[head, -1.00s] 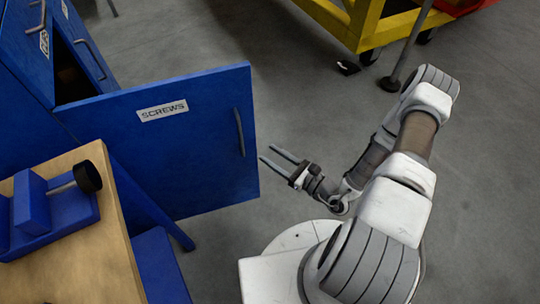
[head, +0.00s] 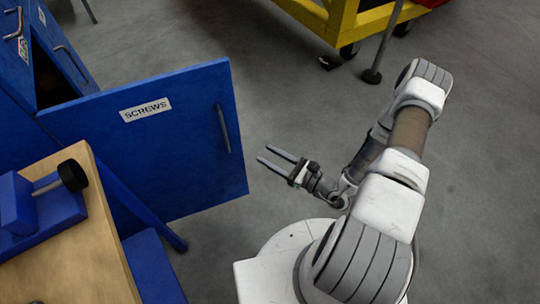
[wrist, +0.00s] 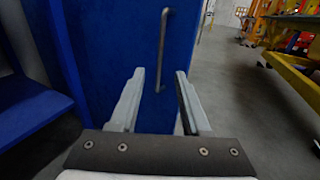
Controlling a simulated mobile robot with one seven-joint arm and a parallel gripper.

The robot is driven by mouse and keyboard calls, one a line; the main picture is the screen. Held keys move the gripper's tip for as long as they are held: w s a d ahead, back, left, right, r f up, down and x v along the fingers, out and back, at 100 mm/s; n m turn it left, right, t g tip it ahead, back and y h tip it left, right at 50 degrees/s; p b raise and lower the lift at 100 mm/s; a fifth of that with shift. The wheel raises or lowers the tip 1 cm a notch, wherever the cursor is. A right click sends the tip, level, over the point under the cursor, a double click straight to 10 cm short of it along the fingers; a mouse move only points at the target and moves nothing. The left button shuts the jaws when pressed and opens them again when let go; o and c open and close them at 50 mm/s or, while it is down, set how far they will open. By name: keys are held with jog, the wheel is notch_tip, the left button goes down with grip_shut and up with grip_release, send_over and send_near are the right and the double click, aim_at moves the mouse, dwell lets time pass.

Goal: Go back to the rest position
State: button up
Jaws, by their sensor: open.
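My gripper (head: 277,160) is open and empty in the head view, its two fingers pointing left toward the blue door labelled SCREWS (head: 160,155). A gap of floor shows between the fingertips and the door's right edge. My arm is folded above my white base. In the wrist view, my gripper (wrist: 158,95) is spread with nothing between its fingers, and the grey vertical door handle (wrist: 163,50) shows beyond them. The door stands open, and a dark gap into the cabinet (head: 48,80) shows at the left.
A wooden workbench (head: 75,255) with a blue vise (head: 40,210) stands at the lower left. A yellow cart (head: 345,20) with black casters stands at the top. Grey floor (head: 480,150) is clear on the right.

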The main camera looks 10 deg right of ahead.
dwell(0.3)
jog(key=s+a+r+n+g+p, duration=0.2)
jog(key=r+n+g, duration=0.35)
jog(key=r, duration=0.25)
jog(key=s+a+r+n+g+p, duration=0.1)
jog(key=s+r+n+g+p, duration=0.2)
jog(key=r+n, duration=0.5)
jog(key=s+a+r+n+g, duration=0.2)
jog(key=r+n+g, duration=0.35)
jog(key=r, duration=0.35)
jog(key=s+d+r+n+t+h+p, duration=0.2)
jog(key=r+h, duration=0.2)
jog(key=r, duration=0.3)
jog(key=s+d+r+n+t+h+p, duration=0.2)
jog(key=d+r+n+h, duration=0.1)
jog(key=r, duration=0.5)
jog(key=s+d+r+n+t+h+p, duration=0.2)
jog(key=r+h, duration=0.3)
jog(key=r, duration=0.3)
jog(key=shift+s+d+n, duration=0.5)
jog(key=shift+s+n, duration=0.1)
jog(key=shift+n, duration=0.1)
jog(key=shift+a, duration=0.15)
